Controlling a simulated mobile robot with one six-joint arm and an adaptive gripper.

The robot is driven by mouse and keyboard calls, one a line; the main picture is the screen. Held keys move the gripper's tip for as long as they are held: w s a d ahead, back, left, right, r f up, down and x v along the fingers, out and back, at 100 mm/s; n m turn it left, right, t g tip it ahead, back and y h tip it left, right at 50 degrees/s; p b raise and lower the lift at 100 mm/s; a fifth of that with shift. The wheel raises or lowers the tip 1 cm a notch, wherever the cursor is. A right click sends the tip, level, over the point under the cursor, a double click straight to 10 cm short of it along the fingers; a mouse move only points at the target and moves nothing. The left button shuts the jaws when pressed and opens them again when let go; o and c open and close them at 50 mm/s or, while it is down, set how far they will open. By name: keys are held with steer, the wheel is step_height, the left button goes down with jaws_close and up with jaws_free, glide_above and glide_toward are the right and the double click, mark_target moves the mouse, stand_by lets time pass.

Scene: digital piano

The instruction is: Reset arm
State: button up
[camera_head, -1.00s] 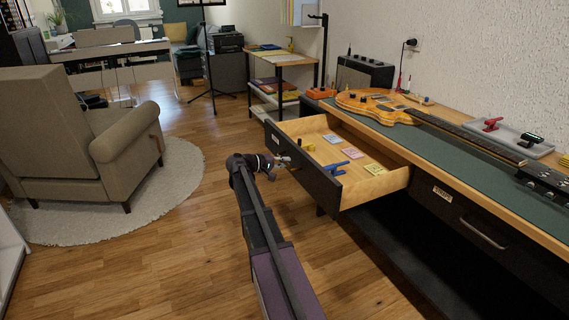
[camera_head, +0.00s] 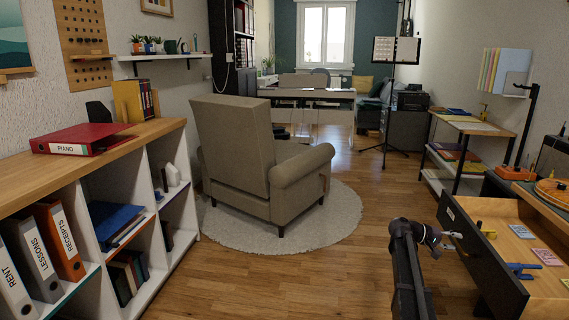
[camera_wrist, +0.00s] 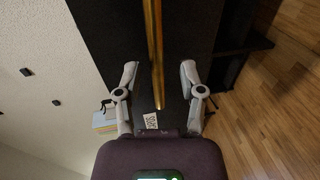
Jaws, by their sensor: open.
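My gripper (camera_head: 455,240) is at the lower right of the head view, at the end of my dark arm. It is beside the dark front of an open drawer (camera_head: 480,262). In the wrist view my gripper (camera_wrist: 159,70) has its two fingers spread apart. A golden strip (camera_wrist: 155,45) shows between them against a dark panel (camera_wrist: 112,40). I cannot tell whether the fingers touch anything, and I see nothing held.
An armchair (camera_head: 240,150) stands on a round rug (camera_head: 330,225). A shelf unit (camera_head: 150,135) with binders is at left. Wooden floor between is clear.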

steer(key=s+a+f+n+t+y+p, duration=0.1)
steer(key=s+a+f+y, duration=0.5)
steer(key=a, duration=0.8)
steer(key=s+a+f+t+y+p, duration=0.15)
steer(key=s+a+y, duration=0.4)
steer(key=a, duration=0.85)
steer(key=s+a+f+n+t+y+p, duration=0.1)
steer(key=s+a+f+y, duration=0.3)
steer(key=s+a, duration=0.7)
step_height(320, 180, up, 38)
steer(key=w+a+p, duration=0.2)
steer(key=a+p, duration=0.1)
steer(key=p, duration=3.5)
steer(key=shift+r, duration=0.25)
steer(key=shift+w+g, duration=0.1)
steer(key=shift+g, duration=0.15)
steer(key=shift+d, duration=0.1)
